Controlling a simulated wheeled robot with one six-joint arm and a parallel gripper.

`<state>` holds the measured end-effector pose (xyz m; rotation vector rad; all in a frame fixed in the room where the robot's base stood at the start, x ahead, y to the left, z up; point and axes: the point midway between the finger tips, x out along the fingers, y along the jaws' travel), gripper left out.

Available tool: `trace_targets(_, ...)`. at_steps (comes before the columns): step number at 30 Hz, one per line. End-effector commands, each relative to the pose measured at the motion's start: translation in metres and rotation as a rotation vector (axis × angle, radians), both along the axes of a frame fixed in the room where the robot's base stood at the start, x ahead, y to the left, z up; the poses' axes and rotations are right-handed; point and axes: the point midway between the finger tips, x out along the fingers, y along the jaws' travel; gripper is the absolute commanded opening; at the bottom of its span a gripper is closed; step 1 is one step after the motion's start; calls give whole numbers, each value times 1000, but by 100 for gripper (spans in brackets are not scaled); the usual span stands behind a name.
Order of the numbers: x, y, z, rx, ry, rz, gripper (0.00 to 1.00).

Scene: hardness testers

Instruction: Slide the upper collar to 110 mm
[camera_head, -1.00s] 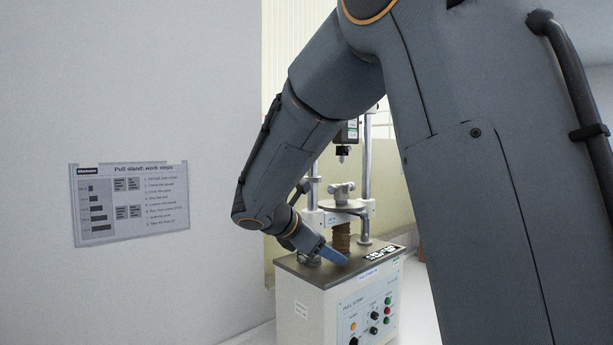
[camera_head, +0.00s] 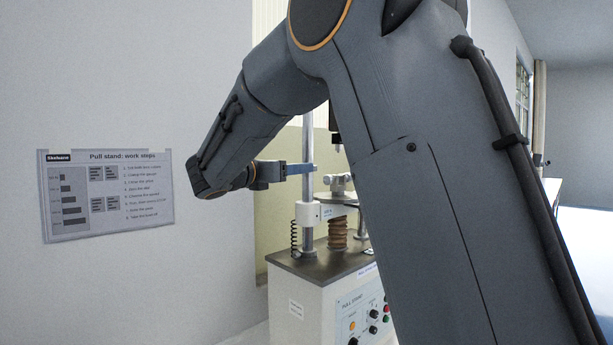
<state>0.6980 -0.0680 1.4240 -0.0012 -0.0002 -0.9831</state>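The pull stand has a shiny upright column (camera_head: 308,185) at its left. A white block (camera_head: 308,214) sits around this column, level with the crosshead. My gripper (camera_head: 303,169) has blue fingers pointing right, and their tips overlap the column above the white block. The fingers are seen edge-on, so I cannot tell whether they are open, shut or touching the column. I cannot make out the upper collar for certain; it may be behind or between the fingertips. No millimetre scale is readable. My arm hides the right part of the stand.
A cabinet with a dark top (camera_head: 318,262) carries the stand. A control panel (camera_head: 362,316) is on its front. A dark coil spring (camera_head: 294,238) and brown bellows (camera_head: 338,236) stand below the crosshead. A work-steps sign (camera_head: 108,194) hangs on the left wall.

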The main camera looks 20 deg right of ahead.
Motion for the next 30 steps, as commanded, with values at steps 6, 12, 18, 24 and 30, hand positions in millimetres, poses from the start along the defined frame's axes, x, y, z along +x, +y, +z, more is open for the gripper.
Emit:
trace_targets(6, 10, -18, 0, 1, 1, -4, 62)
trace_targets(12, 27, -45, 0, 0, 1, -5, 62)
trace_targets(18, 40, -62, -1, 0, 0, -4, 62)
trace_targets(24, 43, -67, -2, 1, 1, -3, 62)
trace_targets(30, 43, -67, -2, 1, 0, -3, 57)
